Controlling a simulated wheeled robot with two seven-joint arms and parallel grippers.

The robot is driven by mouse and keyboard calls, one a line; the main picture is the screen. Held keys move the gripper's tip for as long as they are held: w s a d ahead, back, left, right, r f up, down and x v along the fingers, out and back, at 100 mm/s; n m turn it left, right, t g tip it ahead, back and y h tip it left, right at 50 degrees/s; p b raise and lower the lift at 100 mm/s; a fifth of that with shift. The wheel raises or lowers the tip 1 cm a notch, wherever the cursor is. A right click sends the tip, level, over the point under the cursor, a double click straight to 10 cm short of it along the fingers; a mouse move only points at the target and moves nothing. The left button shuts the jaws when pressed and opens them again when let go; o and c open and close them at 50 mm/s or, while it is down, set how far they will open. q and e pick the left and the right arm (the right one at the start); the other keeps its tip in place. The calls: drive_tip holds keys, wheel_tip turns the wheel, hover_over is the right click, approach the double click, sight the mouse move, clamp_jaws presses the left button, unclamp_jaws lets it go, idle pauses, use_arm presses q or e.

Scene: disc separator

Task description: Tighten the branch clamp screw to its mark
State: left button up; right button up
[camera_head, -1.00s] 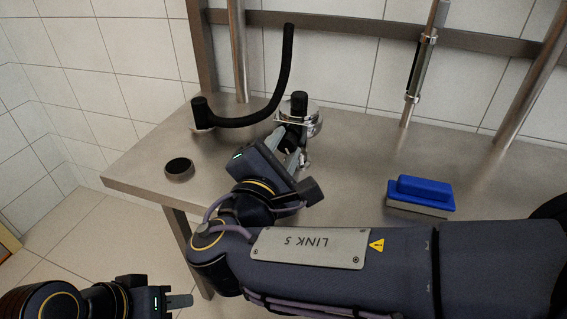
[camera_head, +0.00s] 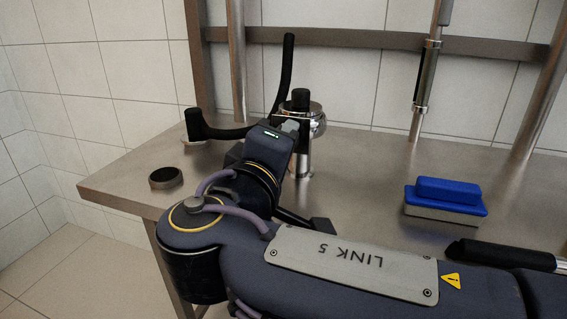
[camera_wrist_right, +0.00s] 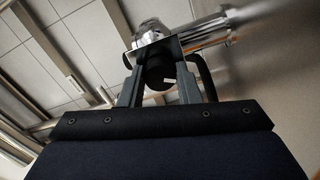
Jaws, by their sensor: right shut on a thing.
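The branch fitting (camera_head: 303,160) is a short polished steel post with a ring clamp and a black knob (camera_head: 300,97) on top, standing near the back of the bench. My right gripper (camera_head: 291,127) reaches it from the front, partly hiding it. In the right wrist view, a round black clamp screw head (camera_wrist_right: 157,74) with a short white mark sits between the two fingers of my right gripper (camera_wrist_right: 159,85), which are shut on it. The shiny steel fitting (camera_wrist_right: 165,30) lies just beyond. Whether the white mark lines up with anything cannot be told. My left gripper is out of view.
A dark round cap (camera_head: 166,178) lies near the bench's (camera_head: 120,186) left edge. A blue-topped block (camera_head: 446,195) lies right of my arm. Steel uprights (camera_head: 427,85) stand behind. The bench between fitting and block is clear.

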drive_tip(key=shift+f+m+b, duration=0.25)
drive_tip(key=shift+m+b, duration=0.3)
drive_tip(key=shift+m, duration=0.45)
drive_tip(key=shift+r+m, duration=0.1)
drive_tip(key=shift+m, duration=0.8)
drive_tip(key=m, duration=0.3)
drive_tip(key=shift+r+b, duration=0.1)
drive_tip(key=shift+b, duration=0.2)
drive_tip(key=shift+m, duration=2.5)
drive_tip(key=o, duration=1)
